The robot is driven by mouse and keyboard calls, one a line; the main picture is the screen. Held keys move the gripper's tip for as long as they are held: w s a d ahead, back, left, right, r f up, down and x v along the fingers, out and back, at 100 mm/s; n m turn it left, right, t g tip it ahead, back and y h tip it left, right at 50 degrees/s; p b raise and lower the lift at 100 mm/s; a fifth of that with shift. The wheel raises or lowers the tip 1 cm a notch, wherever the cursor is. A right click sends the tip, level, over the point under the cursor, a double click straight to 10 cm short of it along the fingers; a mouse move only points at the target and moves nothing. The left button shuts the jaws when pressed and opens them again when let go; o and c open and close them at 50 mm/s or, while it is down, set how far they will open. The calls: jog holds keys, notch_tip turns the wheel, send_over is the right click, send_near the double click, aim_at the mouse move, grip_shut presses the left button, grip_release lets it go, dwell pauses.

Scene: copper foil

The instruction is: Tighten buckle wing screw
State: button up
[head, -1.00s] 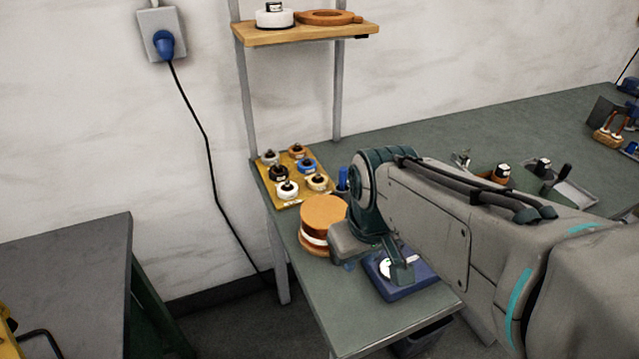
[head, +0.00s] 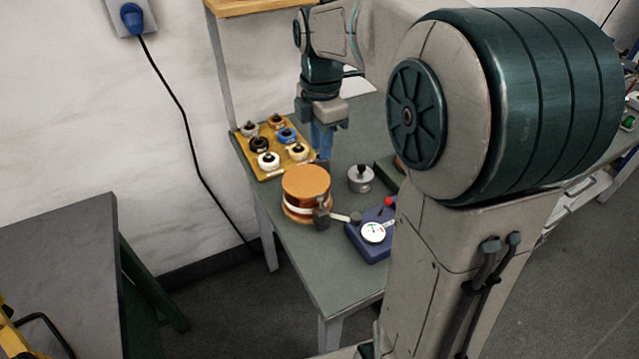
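A round copper-coloured stack (head: 305,183) with a pale band around its lower part stands on the green bench. A dark buckle-like piece (head: 322,212) sits at its front right side, and a light bar with a dark knob (head: 345,217) reaches from there to the right. I cannot make out a wing screw for certain. My gripper (head: 322,145) points down above the bench, behind and slightly right of the stack, apart from it. Its blue fingers look close together, but their gap and anything between them cannot be made out.
A blue gauge box (head: 372,245) with a white dial and a red knob stands right of the stack. A grey cylinder (head: 360,178) is behind it. A yellow board (head: 262,172) holds several spools. My arm hides the bench's right part. The bench front is clear.

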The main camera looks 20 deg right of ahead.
aim_at(321, 202)
notch_tip(321, 202, down, 13)
dwell(0.3)
grip_shut()
